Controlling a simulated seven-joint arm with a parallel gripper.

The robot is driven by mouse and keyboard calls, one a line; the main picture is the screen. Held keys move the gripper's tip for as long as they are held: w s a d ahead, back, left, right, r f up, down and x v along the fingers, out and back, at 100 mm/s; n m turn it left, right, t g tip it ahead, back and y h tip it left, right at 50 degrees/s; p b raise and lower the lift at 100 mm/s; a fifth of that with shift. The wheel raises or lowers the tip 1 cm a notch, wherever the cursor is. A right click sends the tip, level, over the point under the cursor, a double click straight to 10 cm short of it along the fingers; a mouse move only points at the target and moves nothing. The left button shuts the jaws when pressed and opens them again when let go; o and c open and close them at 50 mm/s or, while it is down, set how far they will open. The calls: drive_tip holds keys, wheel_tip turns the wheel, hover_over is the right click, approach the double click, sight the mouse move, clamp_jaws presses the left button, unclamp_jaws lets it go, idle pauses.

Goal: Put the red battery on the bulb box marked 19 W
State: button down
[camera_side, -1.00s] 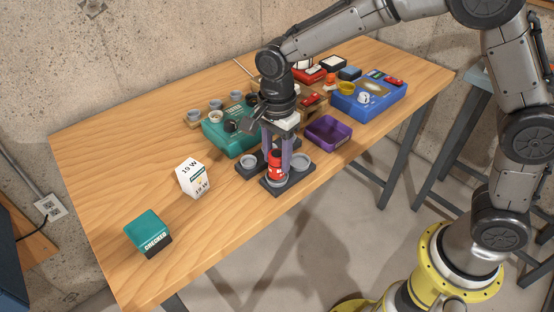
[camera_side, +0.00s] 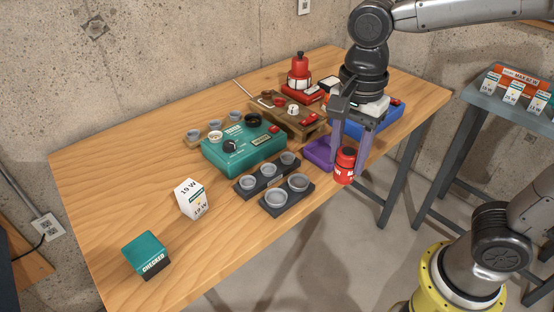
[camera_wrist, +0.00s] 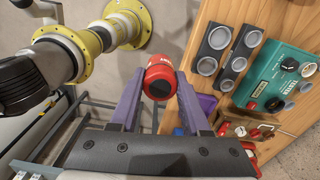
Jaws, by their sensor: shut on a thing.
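The red battery (camera_side: 344,168) with a dark top is held between the two purple fingers of my gripper (camera_side: 347,172), which is shut on it. In the side view it hangs in front of the purple tray, near the table's front edge. In the wrist view the battery (camera_wrist: 160,80) sits between the fingertips, with floor and yellow robot base behind it. The white bulb box marked 19 W (camera_side: 191,199) stands on the left half of the table, well away from my gripper. Its top looks free.
A teal box marked CHECKED (camera_side: 147,257) stands at the front left. Dark holders with grey cups (camera_side: 287,197), a teal tester (camera_side: 243,148), a wooden stand (camera_side: 290,118) and a purple tray (camera_side: 318,151) fill the middle. Table around the 19 W box is clear.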

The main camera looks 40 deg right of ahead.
drive_tip(key=shift+s+d, duration=0.1)
drive_tip(key=shift+s, duration=0.1)
drive_tip(key=w+r, duration=0.1)
drive_tip(key=w+a+r+m, duration=0.1)
drive_tip(key=r, duration=0.1)
drive_tip(key=w+a+r+m, duration=0.1)
drive_tip(key=w+a+r, duration=0.2)
drive_tip(key=w, duration=0.1)
hover_over(188, 188)
wheel_tip(188, 188, down, 10)
drive_tip(key=shift+s+d+f, duration=0.1)
drive_tip(key=shift+f, duration=1.6)
drive_tip(key=shift+f, duration=0.1)
